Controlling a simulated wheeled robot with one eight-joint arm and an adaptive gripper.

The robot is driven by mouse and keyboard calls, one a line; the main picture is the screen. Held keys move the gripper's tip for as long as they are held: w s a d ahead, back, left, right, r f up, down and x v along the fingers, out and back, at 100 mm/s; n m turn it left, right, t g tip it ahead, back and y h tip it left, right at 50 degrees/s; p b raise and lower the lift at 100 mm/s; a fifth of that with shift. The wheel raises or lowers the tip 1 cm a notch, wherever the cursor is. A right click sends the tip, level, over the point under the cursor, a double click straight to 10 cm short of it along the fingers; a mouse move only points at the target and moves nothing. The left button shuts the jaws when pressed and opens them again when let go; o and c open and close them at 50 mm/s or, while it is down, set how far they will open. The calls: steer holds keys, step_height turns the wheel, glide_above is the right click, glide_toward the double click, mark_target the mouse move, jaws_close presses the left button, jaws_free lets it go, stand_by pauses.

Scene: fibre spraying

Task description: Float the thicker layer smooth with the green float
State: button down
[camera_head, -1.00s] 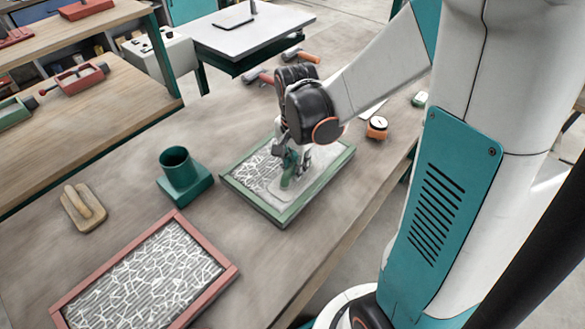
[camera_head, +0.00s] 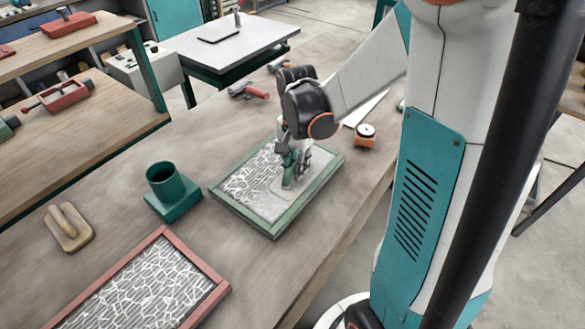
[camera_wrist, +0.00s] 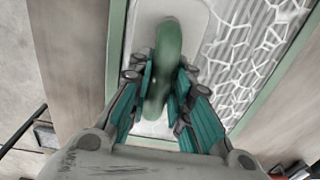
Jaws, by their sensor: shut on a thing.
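My gripper (camera_head: 292,160) is shut on the green handle of the float (camera_wrist: 165,65). The float's pale flat plate (camera_wrist: 190,18) lies over the panel inside the green frame (camera_head: 240,222). Whether the plate presses on the layer or hovers just above it, I cannot tell. White fibre strands (camera_head: 250,178) show on the left part of that panel, and in the wrist view they show to the right of the float. A red frame (camera_head: 218,289) at the lower left holds another panel with white strands over grey ribs.
A green cup-shaped holder (camera_head: 172,188) stands left of the green frame. A wooden float (camera_head: 68,228) lies farther left. An orange-and-white round item (camera_head: 365,134) and a red-handled tool (camera_head: 250,91) lie beyond the frame. Bare bench lies between the two frames.

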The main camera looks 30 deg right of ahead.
steer(key=shift+w+d, duration=0.35)
steer(key=shift+d, duration=0.45)
steer(key=shift+w+d, duration=0.3)
steer(key=shift+d, duration=0.45)
steer(key=shift+w+d, duration=0.35)
steer(key=shift+d, duration=0.45)
steer(key=shift+r, duration=0.1)
steer(key=shift+r, duration=0.1)
steer(key=shift+r+p, duration=2.4)
steer(key=shift+r, duration=1.05)
steer(key=shift+w+a, duration=0.1)
